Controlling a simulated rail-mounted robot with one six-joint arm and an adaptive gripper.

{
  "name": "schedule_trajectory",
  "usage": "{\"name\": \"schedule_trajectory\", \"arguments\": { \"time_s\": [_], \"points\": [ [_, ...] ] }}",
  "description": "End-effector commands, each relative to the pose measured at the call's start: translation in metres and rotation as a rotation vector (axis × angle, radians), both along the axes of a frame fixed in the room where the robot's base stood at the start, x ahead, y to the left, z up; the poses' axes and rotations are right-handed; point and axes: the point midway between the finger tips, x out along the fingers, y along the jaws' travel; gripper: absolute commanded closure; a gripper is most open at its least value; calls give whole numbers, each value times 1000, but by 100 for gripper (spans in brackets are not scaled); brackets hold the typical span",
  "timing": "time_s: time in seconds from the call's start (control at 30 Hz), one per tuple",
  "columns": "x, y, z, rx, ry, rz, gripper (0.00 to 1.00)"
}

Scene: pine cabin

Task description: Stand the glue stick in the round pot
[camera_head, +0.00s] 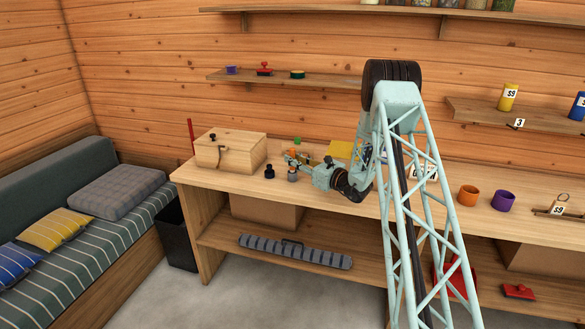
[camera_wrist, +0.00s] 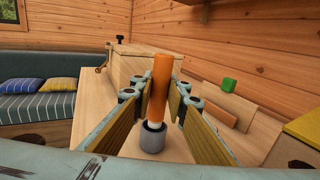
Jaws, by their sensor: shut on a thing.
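The glue stick (camera_wrist: 160,85) is an orange cylinder with a white lower end. It stands nearly upright between the fingers of my gripper (camera_wrist: 157,95), which is shut on it. A small grey round pot (camera_wrist: 152,140) is directly below. The white end overlaps the pot's dark mouth in the wrist view; I cannot tell how deep it sits or whether it touches. In the head view my gripper (camera_head: 293,160) is over the workbench, with the grey pot (camera_head: 292,177) beneath and the stick partly hidden.
A wooden box (camera_head: 232,152) stands left of my gripper. A dark small bottle-like thing (camera_head: 269,172) stands close to the pot. A green block (camera_head: 297,140) is behind. An orange cup (camera_head: 467,195) and a purple cup (camera_head: 503,201) stand far right. The front-left bench (camera_head: 225,181) is clear.

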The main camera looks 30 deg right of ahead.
Motion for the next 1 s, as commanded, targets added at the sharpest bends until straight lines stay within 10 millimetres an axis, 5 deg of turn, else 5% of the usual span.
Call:
{"name": "schedule_trajectory", "arguments": {
  "time_s": [0.5,1.0],
  "points": [
    [0,0,-36,0,0,0,95],
    [0,0,-41,0,0,0,95]
  ]
}}
